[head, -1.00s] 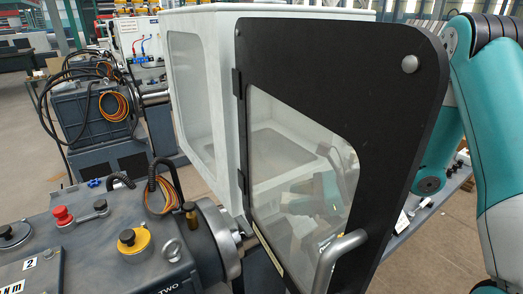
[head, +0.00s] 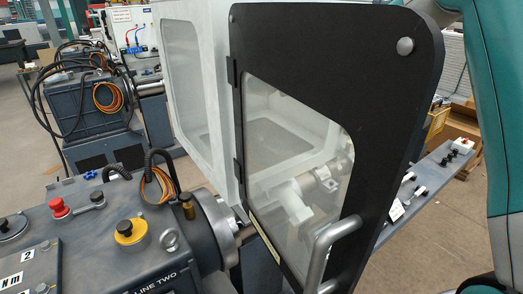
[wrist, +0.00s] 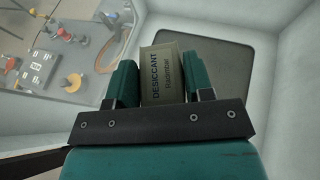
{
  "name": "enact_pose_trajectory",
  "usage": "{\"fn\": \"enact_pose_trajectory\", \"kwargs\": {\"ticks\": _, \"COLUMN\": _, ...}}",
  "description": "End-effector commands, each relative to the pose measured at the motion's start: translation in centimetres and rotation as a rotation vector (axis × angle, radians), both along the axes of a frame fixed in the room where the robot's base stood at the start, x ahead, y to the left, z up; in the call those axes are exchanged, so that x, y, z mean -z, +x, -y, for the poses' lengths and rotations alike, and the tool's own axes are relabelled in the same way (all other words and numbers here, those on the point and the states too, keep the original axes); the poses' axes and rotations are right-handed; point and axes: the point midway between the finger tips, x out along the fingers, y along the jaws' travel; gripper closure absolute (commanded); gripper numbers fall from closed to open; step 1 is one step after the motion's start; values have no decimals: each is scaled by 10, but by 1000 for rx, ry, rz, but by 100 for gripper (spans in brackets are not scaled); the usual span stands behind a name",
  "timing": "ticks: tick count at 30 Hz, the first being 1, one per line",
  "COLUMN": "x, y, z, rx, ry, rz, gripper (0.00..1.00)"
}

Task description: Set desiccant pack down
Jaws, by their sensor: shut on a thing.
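The desiccant pack (wrist: 161,76) is a tan block with the printed word DESICCANT. In the wrist view my gripper (wrist: 160,80) is shut on it, with one teal finger on each side. Pale walls surround the pack, and a dark-framed grey window panel (wrist: 205,72) lies beyond it. In the head view, my gripper and the pack are not clearly seen. The white enclosure (head: 213,30) has its black-framed door (head: 375,70) swung open toward the camera, and through the door window grey machine parts show.
A grey machine body (head: 100,240) with a red button, a yellow-collared knob and a metal cylinder stands at the front left. The door's handle (head: 325,250) juts toward the camera. A bench with switches (head: 440,165) extends at the right.

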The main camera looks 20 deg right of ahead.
Motion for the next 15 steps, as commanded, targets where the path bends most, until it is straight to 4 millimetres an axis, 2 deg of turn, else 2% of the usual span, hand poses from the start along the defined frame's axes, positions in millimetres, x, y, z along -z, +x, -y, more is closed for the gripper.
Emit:
{"fn": "enact_pose_trajectory", "kwargs": {"ticks": 9, "x": 90, "y": -1, "z": 0, "rx": 1, "ry": 2, "rz": -12, "gripper": 80}}
{"fn": "enact_pose_trajectory", "kwargs": {"ticks": 15, "x": 133, "y": -1, "z": 0, "rx": 0, "ry": 2, "rz": -8, "gripper": 80}}
